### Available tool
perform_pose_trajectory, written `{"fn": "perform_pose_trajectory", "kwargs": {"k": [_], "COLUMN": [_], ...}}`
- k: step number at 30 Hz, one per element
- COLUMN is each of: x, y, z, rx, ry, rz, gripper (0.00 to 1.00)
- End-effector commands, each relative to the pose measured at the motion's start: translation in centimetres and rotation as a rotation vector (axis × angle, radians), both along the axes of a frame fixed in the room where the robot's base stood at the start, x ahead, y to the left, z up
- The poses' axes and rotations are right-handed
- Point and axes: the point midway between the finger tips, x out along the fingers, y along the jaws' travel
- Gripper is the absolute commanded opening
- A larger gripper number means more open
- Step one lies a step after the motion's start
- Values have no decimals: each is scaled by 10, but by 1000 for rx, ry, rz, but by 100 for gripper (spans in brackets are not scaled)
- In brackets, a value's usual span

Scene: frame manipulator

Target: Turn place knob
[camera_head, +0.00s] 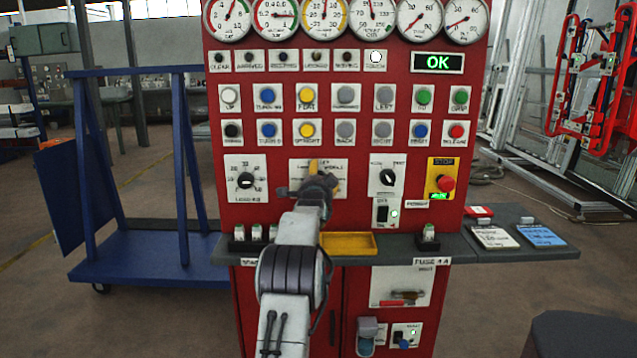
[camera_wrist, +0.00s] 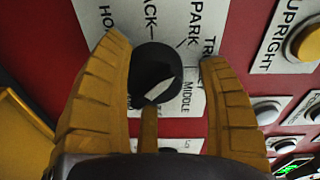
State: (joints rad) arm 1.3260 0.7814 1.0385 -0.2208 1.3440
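The place knob (camera_wrist: 156,68) is a round black knob with a white pointer mark, on a white plate (camera_wrist: 190,15) with the words PARK and MIDDLE. My gripper (camera_wrist: 164,54) is open, with one yellow finger left of the knob and one right of it. A narrower yellow part of it shows below the knob. The right finger stands clear of the knob; the left is close, and I cannot tell if it touches. In the head view my gripper (camera_head: 318,172) is in front of the plate (camera_head: 333,166) and hides the knob.
The red panel (camera_head: 290,215) holds a black knob on the left (camera_head: 245,181), another on the right (camera_head: 387,176), and a red stop button (camera_head: 446,183). Rows of buttons and gauges are above. A grey shelf (camera_head: 400,246) with a yellow tray (camera_head: 348,244) juts out below.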

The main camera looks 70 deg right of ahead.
Motion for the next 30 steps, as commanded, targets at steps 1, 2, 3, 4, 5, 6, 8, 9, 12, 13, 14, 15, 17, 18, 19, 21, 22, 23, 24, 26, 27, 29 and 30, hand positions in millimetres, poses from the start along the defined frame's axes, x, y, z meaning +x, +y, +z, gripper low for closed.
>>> {"fn": "perform_pose_trajectory", "kwargs": {"k": [1, 2, 3, 4, 5, 6, 8, 9, 12, 13, 14, 15, 17, 18, 19, 21, 22, 23, 24, 26, 27, 29, 30], "x": [0, 0, 0, 1, 1, 1, 1, 1, 1, 1, 0, 0, -1, -1, -2, -4, -4, -5, -6, -8, -9, -11, -12], "y": [0, 0, 0, 0, 0, 0, 0, 0, 1, 2, 3, 4, 7, 10, 12, 18, 21, 24, 28, 34, 39, 46, 51], "z": [-1, -2, -2, -3, -3, -3, -4, -4, -4, -4, -4, -3, -4, -3, -3, -3, -3, -2, -3, -2, -2, -2, -1], "rx": [3, 3, 4, 5, 5, 6, 7, 7, 8, 8, 8, 8, 9, 9, 9, 10, 9, 8, 9, 8, 8, 9, 8], "ry": [1, 1, 1, 1, 1, 2, 2, 2, 2, 2, 2, 2, 2, 2, 2, 3, 2, 2, 2, 2, 2, 2, 2], "rz": [0, 0, 1, 1, 1, 1, 1, 1, 1, 1, 1, 1, 1, 1, 1, 1, 1, 1, 1, 1, 1, 1, 1], "gripper": [74, 77, 78, 78, 78, 78, 78, 78, 78, 78, 78, 78, 78, 78, 78, 78, 78, 78, 78, 78, 78, 78, 78]}}
